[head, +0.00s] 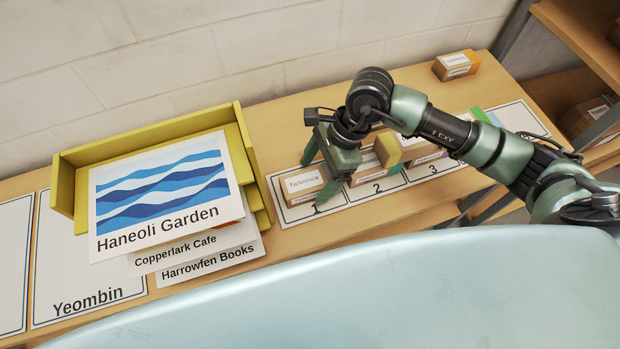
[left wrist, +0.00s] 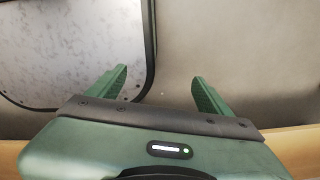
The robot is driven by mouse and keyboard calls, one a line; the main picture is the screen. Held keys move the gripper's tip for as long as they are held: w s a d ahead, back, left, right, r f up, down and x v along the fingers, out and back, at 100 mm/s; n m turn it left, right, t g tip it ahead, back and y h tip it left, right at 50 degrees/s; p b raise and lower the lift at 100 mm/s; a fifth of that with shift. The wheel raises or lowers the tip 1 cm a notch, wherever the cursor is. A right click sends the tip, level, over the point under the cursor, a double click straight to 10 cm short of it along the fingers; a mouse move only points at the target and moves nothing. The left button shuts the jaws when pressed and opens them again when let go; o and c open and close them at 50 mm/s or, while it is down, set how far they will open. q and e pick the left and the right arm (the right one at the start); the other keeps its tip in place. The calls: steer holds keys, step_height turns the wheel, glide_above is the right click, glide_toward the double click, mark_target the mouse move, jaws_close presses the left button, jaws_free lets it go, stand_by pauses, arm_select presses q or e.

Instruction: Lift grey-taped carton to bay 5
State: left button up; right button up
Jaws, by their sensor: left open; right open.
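My right gripper (head: 318,174) is open, with its fingers pointing down over a white-labelled carton (head: 303,184) in bay 1. I cannot tell whether they touch it. A carton stands in bay 2 (head: 376,188), partly behind the gripper, with a yellowish block (head: 388,148) beside it. Grey tape cannot be made out on any carton. The bay strip's right end (head: 521,117) shows bare, but its number is hidden by my right arm. My left gripper (left wrist: 159,92) is open and empty in the left wrist view.
A brown carton with a white label (head: 457,66) stands at the table's back right. A yellow tray (head: 83,158) with sign sheets (head: 165,188) fills the left. A wooden shelf (head: 580,45) stands at right. A wall runs behind the table.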

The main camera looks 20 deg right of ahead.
mark_target(313, 178)
steer(key=shift+x, duration=1.2)
steer(key=shift+a+f, duration=0.2)
steer(key=shift+f, duration=0.15)
steer(key=c, duration=1.7)
arm_select(q)
steer(key=shift+w+a+r, duration=0.15)
steer(key=shift+w+r, duration=0.4)
steer(key=shift+w, duration=0.3)
arm_select(e)
steer(key=shift+w, duration=0.1)
jaws_close()
steer(key=shift+r, duration=0.15)
